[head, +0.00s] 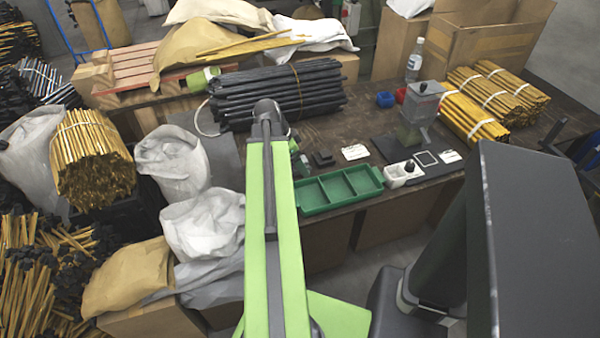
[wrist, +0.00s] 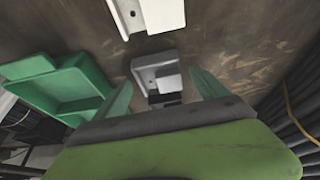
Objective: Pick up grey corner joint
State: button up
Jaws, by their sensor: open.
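The grey corner joint (wrist: 156,72) lies on the brown table top in the wrist view, a small stepped block with a raised edge and a dark part at its near end. In the head view it looks like a small dark piece (head: 322,158) just behind the green tray. My gripper (wrist: 163,78) is open, with one green finger on each side of the joint in the wrist picture. Nothing is held. I cannot tell how high the fingers are above the table. In the head view my arm hides most of my gripper (head: 298,158).
The green compartment tray (head: 301,197) stands at the table's front edge, left in the wrist view. A white plate (head: 354,152) lies beyond the joint. A bundle of black tubes (head: 290,92) lies behind, and a grey press (head: 424,97) stands to the right.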

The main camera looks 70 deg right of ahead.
jog(key=shift+s+f, duration=0.1)
jog(key=shift+f, duration=0.05)
jog(key=shift+c, duration=0.4)
jog(key=c, duration=1.4)
jog(key=shift+o, duration=0.2)
notch_tip(320, 180, up, 5)
jog(key=p, duration=0.5)
jog(key=shift+f, duration=0.1)
jog(key=s+d+r+p, duration=0.4)
jog(key=s+r+p, duration=0.2)
jog(key=s, duration=0.4)
jog(key=shift+s+d, duration=0.35)
jog(key=shift+d, duration=0.05)
